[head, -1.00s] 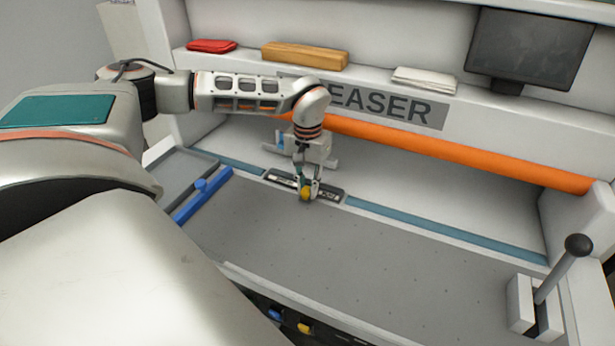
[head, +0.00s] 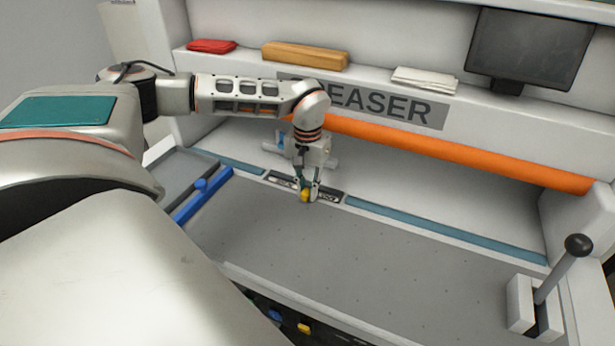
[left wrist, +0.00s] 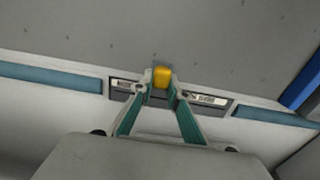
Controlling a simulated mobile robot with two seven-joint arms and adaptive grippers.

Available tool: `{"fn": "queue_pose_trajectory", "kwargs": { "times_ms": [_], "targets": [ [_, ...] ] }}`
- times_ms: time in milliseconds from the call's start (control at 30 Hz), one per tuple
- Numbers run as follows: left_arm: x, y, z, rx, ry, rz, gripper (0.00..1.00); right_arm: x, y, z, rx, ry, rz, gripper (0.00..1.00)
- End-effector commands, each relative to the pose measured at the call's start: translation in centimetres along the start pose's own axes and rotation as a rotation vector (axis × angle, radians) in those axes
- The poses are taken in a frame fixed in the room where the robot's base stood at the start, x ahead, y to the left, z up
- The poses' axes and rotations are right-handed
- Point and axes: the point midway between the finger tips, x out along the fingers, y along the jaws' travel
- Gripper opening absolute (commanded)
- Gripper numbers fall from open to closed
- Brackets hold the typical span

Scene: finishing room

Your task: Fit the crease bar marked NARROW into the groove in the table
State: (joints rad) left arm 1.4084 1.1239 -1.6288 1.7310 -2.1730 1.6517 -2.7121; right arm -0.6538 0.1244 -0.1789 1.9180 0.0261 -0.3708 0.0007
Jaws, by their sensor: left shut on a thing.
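My left gripper (head: 306,189) is shut on a small yellow block (head: 304,196), which looks like a bar's grip. In the left wrist view the block (left wrist: 162,76) sits between the two fingertips. Directly behind it is a dark strip with pale labels (head: 329,195), in line with the teal strips of the table. The strip also shows in the left wrist view (left wrist: 209,98); its lettering is too small to read. The fingers cover its middle. I cannot tell whether the held piece is seated in the groove or just above it. My right gripper is not in view.
The grey tabletop (head: 330,250) in front is clear. A blue bar (head: 203,193) borders it at left, and a lever (head: 562,270) stands at right. Blue (head: 275,315) and yellow (head: 304,328) pieces show below the front edge. An orange roller (head: 450,152) runs behind.

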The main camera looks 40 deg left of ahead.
Motion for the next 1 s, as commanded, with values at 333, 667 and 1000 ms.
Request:
{"fn": "queue_pose_trajectory", "kwargs": {
  "times_ms": [333, 667, 1000],
  "targets": [
    [0.0, 0.0, 0.0, 0.000, 0.001, 0.000, 0.35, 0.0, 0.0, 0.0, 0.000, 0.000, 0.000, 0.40],
    [-0.7, 0.0, -0.1, 0.000, 0.003, 0.001, 0.35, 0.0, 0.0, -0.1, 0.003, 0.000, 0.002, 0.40],
    [-6.9, 0.1, -0.1, -0.001, 0.006, 0.002, 0.35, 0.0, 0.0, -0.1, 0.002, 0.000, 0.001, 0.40]
  ]
}}
